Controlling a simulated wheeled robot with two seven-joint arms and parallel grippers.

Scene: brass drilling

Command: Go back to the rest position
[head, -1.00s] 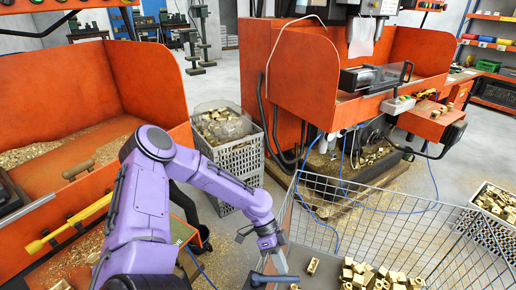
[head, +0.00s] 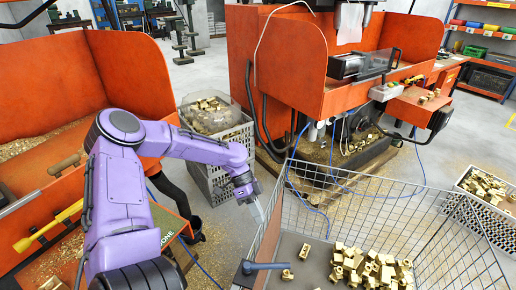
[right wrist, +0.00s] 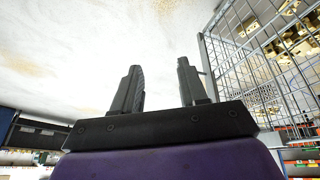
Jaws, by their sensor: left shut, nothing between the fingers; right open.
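My left arm is purple and comes in from the left in the head view. My left gripper (head: 260,214) is shut and empty, pointing down beside the left rim of the wire basket (head: 383,190). A dark blue-black handle (head: 264,267) is at the basket's left edge, below and apart from the gripper. My right gripper (right wrist: 158,88) shows only in the right wrist view. Its two dark fingers are apart with nothing between them.
Brass parts (head: 365,267) lie in the wire basket. A grey crate (head: 222,150) of brass parts stands behind my left gripper. An orange machine (head: 290,65) stands at the back, and an orange bin (head: 130,70) at left. Wire mesh (right wrist: 262,55) is right of my right gripper.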

